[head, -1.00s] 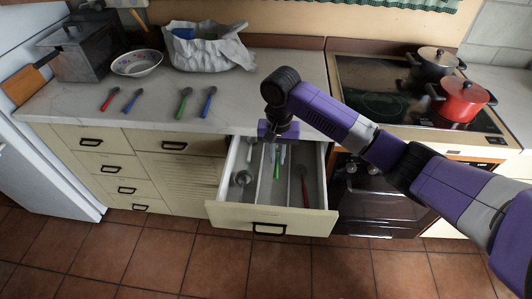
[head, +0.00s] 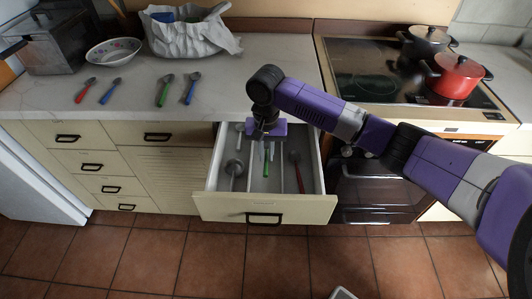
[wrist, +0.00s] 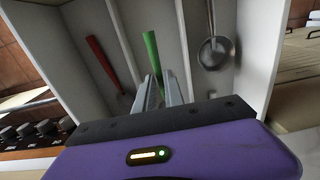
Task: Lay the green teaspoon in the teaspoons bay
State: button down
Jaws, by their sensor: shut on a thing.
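My gripper (wrist: 160,92) is shut on the green teaspoon (wrist: 151,50), whose green handle sticks out beyond the fingertips in the wrist view. The part between the fingers is mostly hidden. In the head view my gripper (head: 266,146) hangs over the open drawer (head: 230,207), and some of the green (head: 267,165) shows below it. The teaspoon is over or in the middle bay; I cannot tell whether it touches the floor. A red-handled utensil (head: 299,178) lies in the right bay. A metal ladle-like utensil (head: 234,168) lies in the left bay.
On the counter lie a red spoon (head: 85,91), a blue spoon (head: 110,92), a green spoon (head: 165,90) and another blue spoon (head: 190,88). A bowl (head: 113,51) and a crumpled bag (head: 192,35) stand behind. A red pot (head: 455,77) is on the stove. Dividers (head: 284,165) separate the bays.

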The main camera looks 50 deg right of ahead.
notch_tip(320, 180, down, 2)
jog(key=shift+f+b, duration=0.25)
jog(key=shift+b, duration=0.65)
jog(key=shift+f, duration=1.7)
jog(key=c, duration=1)
grip_release()
jog(key=shift+c, duration=0.2)
jog(key=shift+r, duration=0.1)
notch_tip(320, 180, up, 9)
jog(key=p, duration=0.9)
